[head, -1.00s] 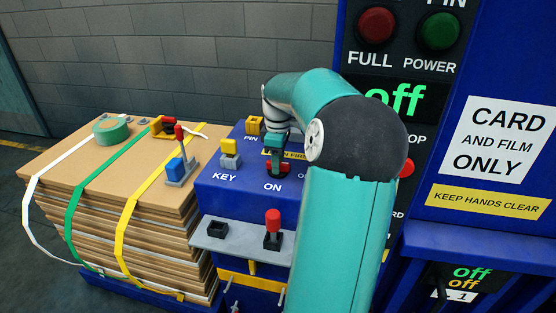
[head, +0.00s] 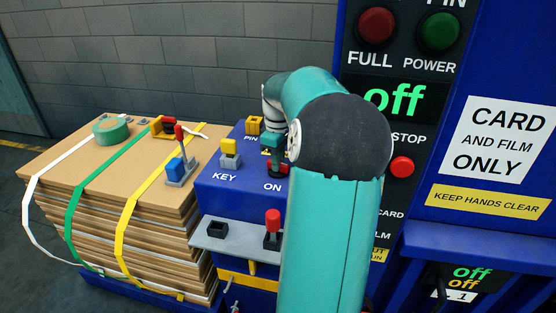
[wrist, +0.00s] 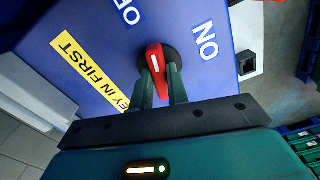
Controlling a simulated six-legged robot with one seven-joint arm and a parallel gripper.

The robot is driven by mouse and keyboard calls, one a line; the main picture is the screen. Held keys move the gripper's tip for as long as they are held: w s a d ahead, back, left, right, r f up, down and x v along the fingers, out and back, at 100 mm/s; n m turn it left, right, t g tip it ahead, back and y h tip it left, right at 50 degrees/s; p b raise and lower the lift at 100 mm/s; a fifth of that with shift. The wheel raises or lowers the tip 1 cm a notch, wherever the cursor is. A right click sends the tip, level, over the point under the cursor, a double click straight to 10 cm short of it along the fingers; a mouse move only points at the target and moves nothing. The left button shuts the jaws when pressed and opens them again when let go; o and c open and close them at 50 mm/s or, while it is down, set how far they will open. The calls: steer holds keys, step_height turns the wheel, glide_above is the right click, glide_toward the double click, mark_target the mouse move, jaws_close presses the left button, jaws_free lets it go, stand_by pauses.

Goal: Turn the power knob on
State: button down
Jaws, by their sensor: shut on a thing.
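The red power knob (wrist: 154,57) with a white line stands on the blue panel in the wrist view, between the "ON" label (wrist: 205,41) and the "OFF" label (wrist: 130,11). My gripper (wrist: 161,76) is shut on the knob's handle, one finger on each side. In the head view my gripper (head: 273,158) is over the blue cabinet top by the "ON" label, and my arm hides the "OFF" side. The large display (head: 394,99) on the machine reads "off" in green.
A yellow block labelled KEY (head: 230,153) and a yellow PIN piece (head: 255,125) stand left of the knob. A red-topped lever (head: 273,229) is below on a grey ledge. A red stop button (head: 402,167) is right of my arm. Strapped cardboard (head: 90,181) stands left.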

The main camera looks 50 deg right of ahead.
steer(key=m, duration=1.1)
steer(key=shift+m, duration=2.1)
steer(key=c, duration=1.4)
jaws_free()
steer(key=shift+o, duration=0.2)
steer(key=shift+r, duration=0.1)
step_height(320, 180, up, 14)
